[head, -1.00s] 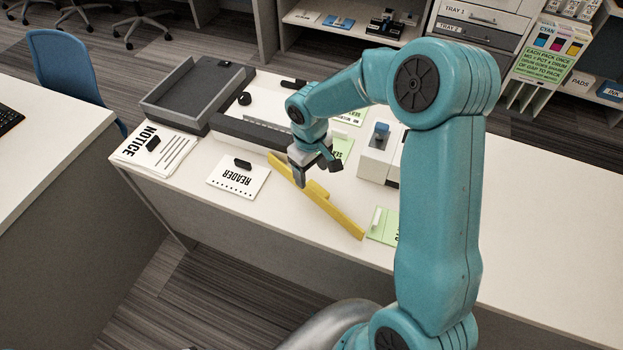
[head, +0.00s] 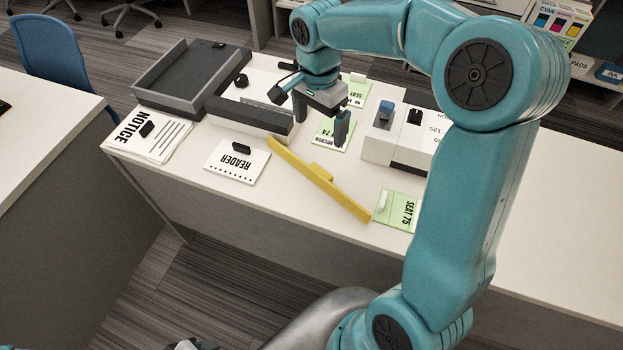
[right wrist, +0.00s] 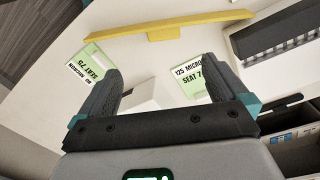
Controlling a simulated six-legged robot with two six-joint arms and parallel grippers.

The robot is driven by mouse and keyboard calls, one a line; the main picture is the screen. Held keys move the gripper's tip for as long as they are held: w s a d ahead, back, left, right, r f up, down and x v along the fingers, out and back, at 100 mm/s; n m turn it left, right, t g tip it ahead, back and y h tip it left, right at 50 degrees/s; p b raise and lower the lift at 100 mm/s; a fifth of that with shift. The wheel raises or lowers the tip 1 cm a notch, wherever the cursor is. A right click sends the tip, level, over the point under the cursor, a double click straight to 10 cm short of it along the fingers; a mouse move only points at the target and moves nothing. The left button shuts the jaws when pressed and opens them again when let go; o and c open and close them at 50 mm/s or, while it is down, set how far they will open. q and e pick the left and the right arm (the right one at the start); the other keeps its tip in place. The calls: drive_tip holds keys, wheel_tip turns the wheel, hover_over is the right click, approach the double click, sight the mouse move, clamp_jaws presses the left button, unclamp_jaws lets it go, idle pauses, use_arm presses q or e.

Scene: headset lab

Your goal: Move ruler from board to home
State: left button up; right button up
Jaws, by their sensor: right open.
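The yellow ruler (head: 345,198), a long bar with a small raised grip at its middle, lies diagonally on the desk, between the READER card and the SEAT 75 card. It also shows across the top of the right wrist view (right wrist: 205,24). My right gripper (head: 320,120) is open and empty, above the desk beyond the ruler and apart from it. Its two dark fingers (right wrist: 165,75) stand wide apart in the wrist view. I cannot tell which spot is home.
A READER card (head: 237,162), a NOTICE sheet (head: 145,137) and a grey tray (head: 190,75) are left. A green SEAT 75 card (head: 402,212) lies by the ruler's near end. White boxes (head: 385,145) stand right of the gripper. The right desk is clear.

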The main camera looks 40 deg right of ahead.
drive_tip(key=b, duration=0.2)
hover_over(322, 170)
drive_tip(key=shift+t, duration=0.3)
wheel_tip(322, 170, down, 11)
drive_tip(key=shift+a+f, duration=0.1)
drive_tip(key=shift+f, duration=0.05)
wheel_tip(322, 170, down, 5)
drive_tip(key=shift+f+b, duration=0.15)
drive_tip(key=shift+b, duration=0.2)
use_arm(q)
drive_tip(key=f, duration=0.4)
drive_tip(key=shift+w+a, duration=0.15)
drive_tip(key=shift+w, duration=0.05)
use_arm(e)
drive_tip(key=c, duration=1.2)
